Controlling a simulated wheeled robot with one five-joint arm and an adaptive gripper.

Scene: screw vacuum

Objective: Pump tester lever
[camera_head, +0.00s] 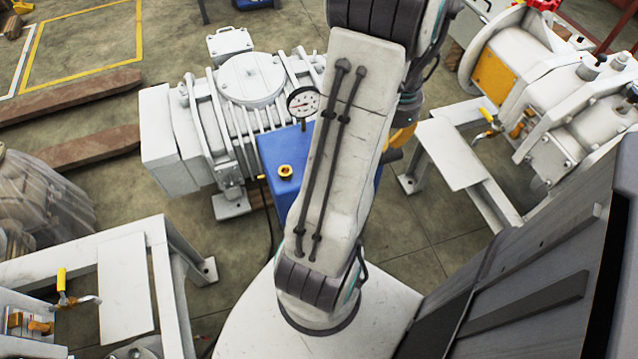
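My gripper is not visible; the arm covers that area.
A grey-white ribbed pump (240,110) stands behind and left of the tester. White metal frames (455,155) stand on the right and at the lower left (125,290). Wooden beams (70,97) lie at the left. A dark panel (530,250) fills the lower right.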

